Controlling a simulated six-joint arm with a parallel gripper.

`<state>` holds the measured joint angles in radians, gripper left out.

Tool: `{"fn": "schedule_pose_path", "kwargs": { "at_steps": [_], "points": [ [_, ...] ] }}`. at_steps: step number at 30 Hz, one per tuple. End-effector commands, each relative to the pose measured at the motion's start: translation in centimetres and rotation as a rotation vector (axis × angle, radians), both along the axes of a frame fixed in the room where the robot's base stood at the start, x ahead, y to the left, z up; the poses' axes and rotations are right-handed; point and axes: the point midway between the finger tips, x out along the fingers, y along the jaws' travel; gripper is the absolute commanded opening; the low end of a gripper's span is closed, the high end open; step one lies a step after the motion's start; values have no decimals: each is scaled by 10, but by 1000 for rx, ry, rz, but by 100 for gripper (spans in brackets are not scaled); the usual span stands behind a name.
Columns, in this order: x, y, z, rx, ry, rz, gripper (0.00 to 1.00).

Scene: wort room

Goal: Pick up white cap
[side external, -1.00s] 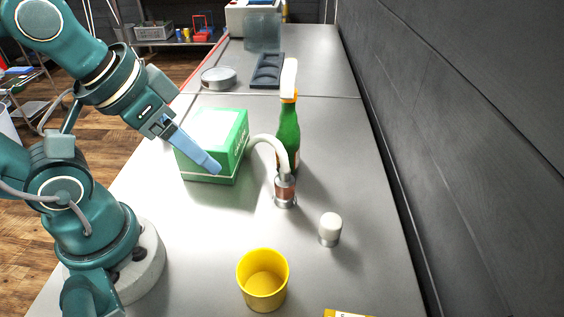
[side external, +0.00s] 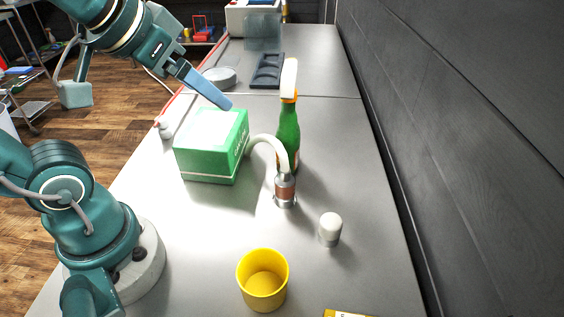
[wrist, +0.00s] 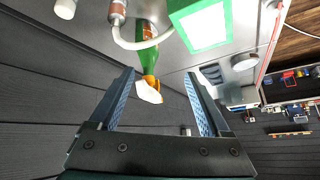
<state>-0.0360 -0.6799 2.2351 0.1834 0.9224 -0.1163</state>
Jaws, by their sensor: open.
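A small white-topped cylinder (side external: 330,229), the clearest white cap-like thing, stands upright on the grey bench at the right in the side view. It also shows at the top left edge of the wrist view (wrist: 65,8). A small pale object (side external: 163,128) lies at the bench's left edge behind the green box; I cannot tell what it is. My gripper (side external: 224,104) is raised above the far side of the green box, apart from both. In the wrist view its two blue-padded fingers (wrist: 158,78) are spread with nothing held between them.
A green box (side external: 210,145), a green spray bottle (side external: 288,135) with a white top, and a brown bottle with a curved white tube (side external: 285,188) stand mid-bench. A yellow cup (side external: 263,280) is nearer. A dark tray (side external: 267,70) lies farther back. A dark wall bounds the right.

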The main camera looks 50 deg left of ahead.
Motion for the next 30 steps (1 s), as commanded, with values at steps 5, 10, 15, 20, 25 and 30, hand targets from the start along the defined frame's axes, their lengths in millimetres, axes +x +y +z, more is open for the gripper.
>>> {"fn": "schedule_pose_path", "kwargs": {
  "at_steps": [5,10,15,20,25,30],
  "points": [
    [35,30,18,109,-170,56,81],
    [75,50,48,224,-390,34,81],
    [114,39,76,292,-618,-150,81],
    [130,-2,72,239,-714,-439,81],
    [115,-48,44,79,-672,-741,81],
    [83,-76,14,-97,-553,-948,81]
  ]
}}
